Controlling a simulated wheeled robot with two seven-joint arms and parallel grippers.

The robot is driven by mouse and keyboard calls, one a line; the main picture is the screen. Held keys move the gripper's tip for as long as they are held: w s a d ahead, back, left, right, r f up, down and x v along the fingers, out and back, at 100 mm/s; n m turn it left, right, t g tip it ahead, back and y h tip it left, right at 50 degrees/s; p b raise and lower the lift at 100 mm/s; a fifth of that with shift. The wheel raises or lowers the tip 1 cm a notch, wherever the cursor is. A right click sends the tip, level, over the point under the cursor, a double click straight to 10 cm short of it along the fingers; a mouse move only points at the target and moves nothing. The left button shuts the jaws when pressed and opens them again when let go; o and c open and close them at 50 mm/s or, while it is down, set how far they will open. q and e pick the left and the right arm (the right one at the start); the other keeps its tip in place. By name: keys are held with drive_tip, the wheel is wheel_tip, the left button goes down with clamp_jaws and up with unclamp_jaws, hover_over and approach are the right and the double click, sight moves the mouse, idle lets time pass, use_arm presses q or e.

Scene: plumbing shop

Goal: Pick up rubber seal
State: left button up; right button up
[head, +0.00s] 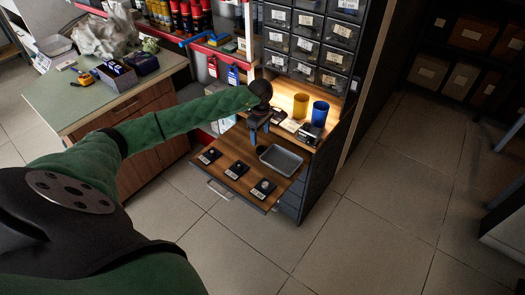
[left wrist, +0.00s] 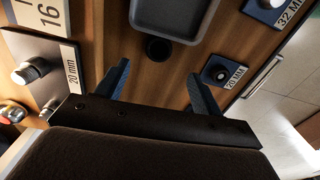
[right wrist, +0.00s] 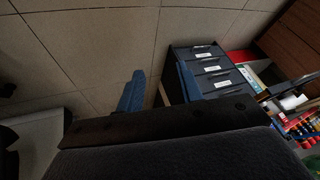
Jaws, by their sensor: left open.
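A small black ring, which looks like the rubber seal (left wrist: 158,48), lies flat on the wooden surface beside the grey tray (left wrist: 176,36) in the left wrist view. My left gripper (left wrist: 158,74) is open above the wood, its two blue fingers apart. The ring lies between and just beyond the fingertips, not held. In the head view my left gripper (head: 255,132) hangs over the pull-out board (head: 222,172), near the left corner of the tray (head: 283,172). My right gripper (right wrist: 160,78) shows in its wrist view with its fingers apart and empty, above the floor.
A yellow cup (head: 300,106) and a blue cup (head: 320,113) stand behind the tray, below the drawer cabinet (head: 305,48). A green-topped workbench (head: 100,95) stands left.

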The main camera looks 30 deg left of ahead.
sight(261, 146)
use_arm(q)
wheel_tip(261, 146, down, 2)
drive_tip(key=shift+f, duration=0.2)
drive_tip(key=shift+f+p, duration=0.25)
drive_tip(key=shift+p, duration=0.1)
wheel_tip(261, 146, down, 3)
drive_tip(key=shift+w+d+f+p, duration=0.1)
drive_tip(key=shift+d+p, duration=0.05)
drive_tip(key=shift+p, duration=0.3)
drive_tip(key=shift+f, duration=0.7)
use_arm(e)
drive_tip(key=shift+g, duration=0.4)
drive_tip(key=v, duration=0.5)
drive_tip(key=shift+w+r, duration=0.3)
drive_tip(key=shift+r, duration=0.25)
use_arm(q)
drive_tip(key=shift+c, duration=0.2)
drive_tip(key=c, duration=1)
